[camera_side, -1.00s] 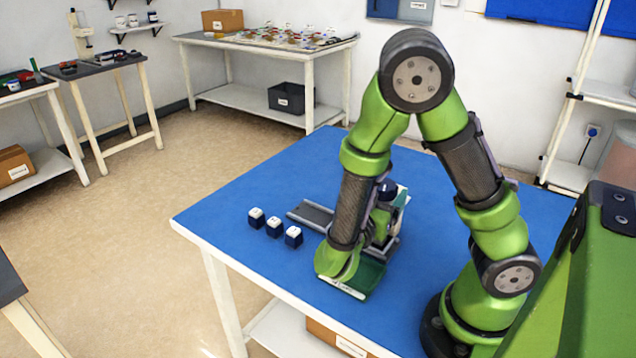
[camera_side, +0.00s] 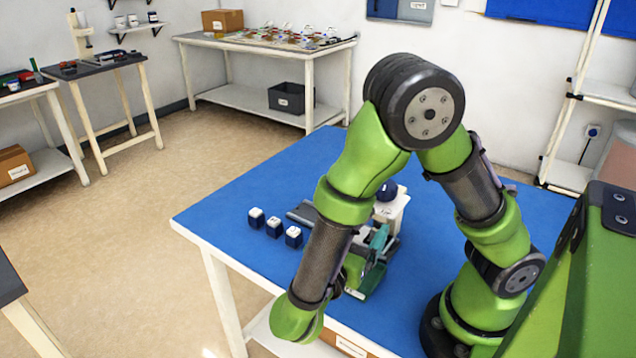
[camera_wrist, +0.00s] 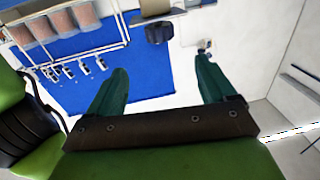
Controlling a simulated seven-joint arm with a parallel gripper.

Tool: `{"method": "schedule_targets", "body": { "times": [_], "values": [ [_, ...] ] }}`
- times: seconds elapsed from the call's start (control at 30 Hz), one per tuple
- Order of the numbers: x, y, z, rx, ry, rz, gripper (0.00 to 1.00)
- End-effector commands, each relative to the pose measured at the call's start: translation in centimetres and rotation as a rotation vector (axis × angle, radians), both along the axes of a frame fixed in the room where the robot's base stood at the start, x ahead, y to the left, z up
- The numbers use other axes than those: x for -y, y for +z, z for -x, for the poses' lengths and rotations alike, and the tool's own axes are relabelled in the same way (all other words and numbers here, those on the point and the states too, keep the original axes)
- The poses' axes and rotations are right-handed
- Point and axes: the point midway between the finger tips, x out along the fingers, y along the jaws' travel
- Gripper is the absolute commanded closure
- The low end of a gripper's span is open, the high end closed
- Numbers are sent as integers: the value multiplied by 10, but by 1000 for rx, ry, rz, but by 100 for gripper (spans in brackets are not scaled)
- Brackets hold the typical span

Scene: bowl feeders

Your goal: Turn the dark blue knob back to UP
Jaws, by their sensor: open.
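The dark blue knob (camera_side: 388,190) shows in the side view as a rounded cap on top of a cream housing (camera_side: 393,211), behind my forearm. Its pointer and the UP mark are too small to read. My gripper (camera_side: 378,240) is in front of the housing, partly hidden by my wrist, and appears apart from the knob. In the wrist view its two green fingers (camera_wrist: 160,72) are spread wide with nothing between them.
Three dark blue and white blocks (camera_side: 274,228) stand in a row on the blue table top (camera_side: 235,193). A grey track (camera_side: 302,212) lies beside the housing, and a green tray-like part (camera_side: 365,284) is under my gripper. The back of the table is clear.

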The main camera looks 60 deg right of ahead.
Motion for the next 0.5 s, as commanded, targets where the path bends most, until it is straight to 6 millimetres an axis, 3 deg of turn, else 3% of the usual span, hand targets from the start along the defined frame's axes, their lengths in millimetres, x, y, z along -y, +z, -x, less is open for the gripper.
{"method": "schedule_targets", "body": {
  "times": [0.07, 0.33, 0.5],
  "values": [
    [6, -3, -4, 1, -35, 8, 16],
    [15, -6, -57, 50, -354, 21, 16],
    [10, 0, -69, 24, -447, -1, 16]
  ]
}}
